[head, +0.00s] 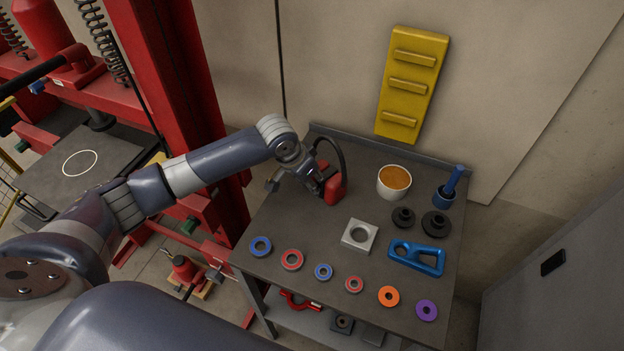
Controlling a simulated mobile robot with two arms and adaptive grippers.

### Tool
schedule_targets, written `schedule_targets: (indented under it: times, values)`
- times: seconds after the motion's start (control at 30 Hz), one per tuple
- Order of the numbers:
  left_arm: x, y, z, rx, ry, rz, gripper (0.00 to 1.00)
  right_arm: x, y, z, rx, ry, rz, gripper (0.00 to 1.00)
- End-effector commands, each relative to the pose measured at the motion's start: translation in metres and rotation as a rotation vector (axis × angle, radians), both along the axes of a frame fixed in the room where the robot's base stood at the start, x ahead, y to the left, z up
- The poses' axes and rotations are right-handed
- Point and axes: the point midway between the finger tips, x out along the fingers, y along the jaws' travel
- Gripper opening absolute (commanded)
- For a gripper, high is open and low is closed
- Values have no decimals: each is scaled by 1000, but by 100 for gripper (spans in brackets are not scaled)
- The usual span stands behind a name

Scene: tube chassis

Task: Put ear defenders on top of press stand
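The ear defenders, with a red cup (334,188) and a black headband arching above it, stand on the dark table near its back left. My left gripper (312,182) reaches in from the left and is right at the left side of the ear defenders, overlapping them in the view. Its fingertips are partly hidden, so I cannot tell whether it grips them. The red press frame (185,90) stands at the left, with a dark flat plate (45,180) marked by a white ring. My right gripper is not in view.
On the table are a white cup (394,182) of orange-brown content, a blue tool in a holder (445,195), black knobs (403,217), a grey square block (360,237), a blue bracket (417,258) and several coloured rings (389,296). A yellow rack (411,85) hangs on the wall.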

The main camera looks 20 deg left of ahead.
Motion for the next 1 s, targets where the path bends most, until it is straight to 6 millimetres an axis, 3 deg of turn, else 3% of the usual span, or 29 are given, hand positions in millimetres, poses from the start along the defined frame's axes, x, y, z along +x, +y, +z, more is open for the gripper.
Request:
schedule_targets:
  times: [0.03, 0.07, 0.13, 0.57, 1.0]
  values:
    - [0, 0, 0, -1, -2, 0, 0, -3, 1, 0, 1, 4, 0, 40]
    - [0, 0, 0, 0, 0, 0, 36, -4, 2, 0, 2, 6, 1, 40]
    - [0, 0, 0, 0, 0, 0, 50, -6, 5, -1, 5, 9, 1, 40]
    - [-2, 1, 7, -1, -2, 0, 50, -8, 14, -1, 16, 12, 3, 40]
    - [-32, 16, 84, 1, -4, -1, 50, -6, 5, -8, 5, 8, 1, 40]
